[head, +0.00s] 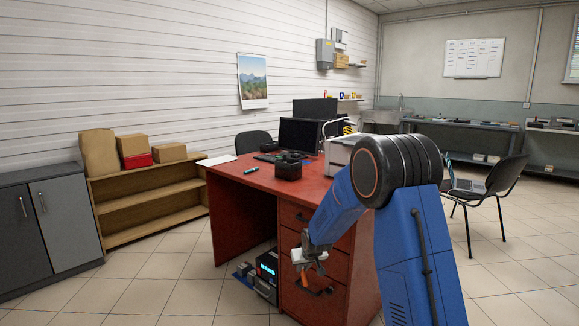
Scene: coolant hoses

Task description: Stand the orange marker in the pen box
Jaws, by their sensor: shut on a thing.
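My gripper (303,264) is in front of the red desk's drawers, below the level of the desktop. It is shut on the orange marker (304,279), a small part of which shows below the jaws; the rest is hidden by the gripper. A small black box (288,172), which looks like the pen box, stands on the desktop, above and left of my gripper in the picture. I cannot see clearly into it.
The red desk (232,177) also carries a teal marker (250,170), a monitor (299,135) and a white printer-like device (339,152). The desktop's front left is mostly clear. A black device (266,275) stands on the floor by the drawers. A chair (496,183) is at right.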

